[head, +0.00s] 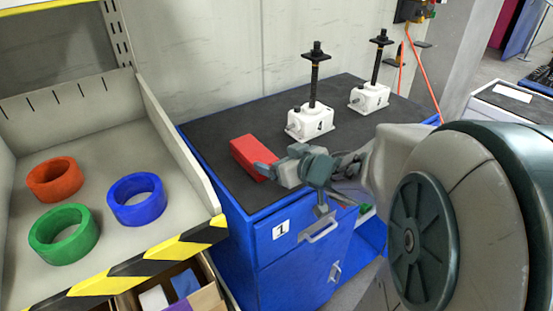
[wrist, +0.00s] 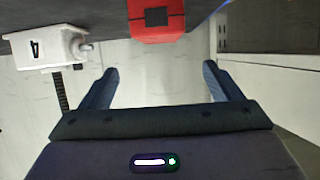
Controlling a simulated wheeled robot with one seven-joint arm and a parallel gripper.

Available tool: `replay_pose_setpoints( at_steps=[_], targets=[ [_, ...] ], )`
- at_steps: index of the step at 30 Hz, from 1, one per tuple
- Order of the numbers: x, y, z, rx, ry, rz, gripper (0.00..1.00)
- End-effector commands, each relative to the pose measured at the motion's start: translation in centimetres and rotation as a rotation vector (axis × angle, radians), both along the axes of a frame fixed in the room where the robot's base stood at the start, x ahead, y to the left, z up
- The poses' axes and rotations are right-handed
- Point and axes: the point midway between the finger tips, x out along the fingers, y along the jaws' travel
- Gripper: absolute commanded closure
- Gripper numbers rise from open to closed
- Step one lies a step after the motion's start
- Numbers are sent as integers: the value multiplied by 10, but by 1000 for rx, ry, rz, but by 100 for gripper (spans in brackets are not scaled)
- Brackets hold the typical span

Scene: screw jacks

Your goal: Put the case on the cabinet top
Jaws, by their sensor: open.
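The red case (head: 245,152) lies on the dark top of the blue cabinet (head: 225,178), near its left front edge. It also shows at the top of the wrist view (wrist: 157,32), with a dark square on its face. My gripper (head: 272,162) is just right of the case in the head view and overlaps its right end there. In the wrist view my open fingers (wrist: 160,70) have nothing between them. The case lies beyond the fingertips, with a visible gap. The case's right end is partly hidden by a finger in the head view.
Left is a shelf tray (head: 100,115) with orange, green and blue rings. The cabinet top's back left is clear.

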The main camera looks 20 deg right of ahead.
Motion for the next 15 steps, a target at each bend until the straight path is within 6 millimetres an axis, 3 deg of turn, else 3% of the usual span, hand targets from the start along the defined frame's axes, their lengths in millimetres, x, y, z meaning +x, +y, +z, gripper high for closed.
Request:
replay_pose_setpoints(
  at_steps=[5, 9, 15],
  targets=[
    [0, -8, 4, -39, 2, -59, 15],
    [-2, -29, 8, -124, 42, -207, 15],
    [-33, -49, 1, -213, 228, -412, 15]
  ],
)
